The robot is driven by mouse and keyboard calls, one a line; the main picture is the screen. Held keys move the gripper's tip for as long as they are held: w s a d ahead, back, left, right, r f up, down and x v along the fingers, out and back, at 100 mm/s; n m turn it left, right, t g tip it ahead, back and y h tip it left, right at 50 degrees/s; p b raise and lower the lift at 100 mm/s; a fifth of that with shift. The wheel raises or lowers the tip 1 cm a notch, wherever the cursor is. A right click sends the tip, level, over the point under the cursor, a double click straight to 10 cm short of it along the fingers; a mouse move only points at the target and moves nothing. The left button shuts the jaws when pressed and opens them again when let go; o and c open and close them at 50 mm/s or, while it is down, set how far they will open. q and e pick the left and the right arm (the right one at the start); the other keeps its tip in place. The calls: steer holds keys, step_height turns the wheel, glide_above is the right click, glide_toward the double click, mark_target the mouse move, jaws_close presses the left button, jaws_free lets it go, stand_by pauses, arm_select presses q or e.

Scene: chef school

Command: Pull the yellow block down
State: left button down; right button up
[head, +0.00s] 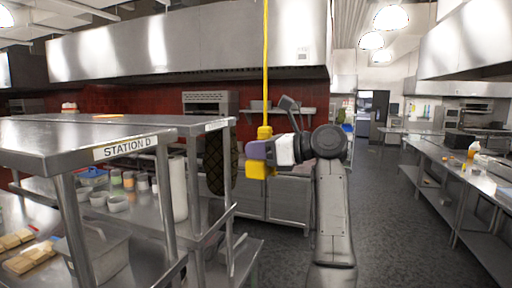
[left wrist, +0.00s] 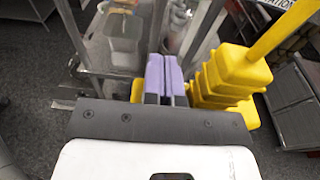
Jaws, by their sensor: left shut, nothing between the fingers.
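The yellow block (head: 258,170) hangs at the lower end of a thin yellow pole or cord (head: 265,60) that comes down from above. Its stepped yellow body also shows in the left wrist view (left wrist: 230,75), right of the fingers. My left gripper (head: 257,150) has purple fingers and hides part of the block in the head view. In the left wrist view its fingers (left wrist: 165,72) are pressed together with nothing between them. The block is beside the fingers; I cannot tell whether they touch. My right gripper is not in view.
A steel table marked STATION D (head: 80,140) stands at the left, with containers on its lower shelf. A steel hood (head: 190,45) spans above. A steel counter (head: 470,175) runs along the right. The dark floor (head: 385,220) between is clear.

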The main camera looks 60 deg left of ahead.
mark_target(256, 173)
arm_select(q)
step_height(256, 173, down, 6)
steer(key=b, duration=0.3)
steer(key=shift+r, duration=0.25)
step_height(256, 173, down, 4)
steer(key=b, duration=0.3)
steer(key=shift+r, duration=0.15)
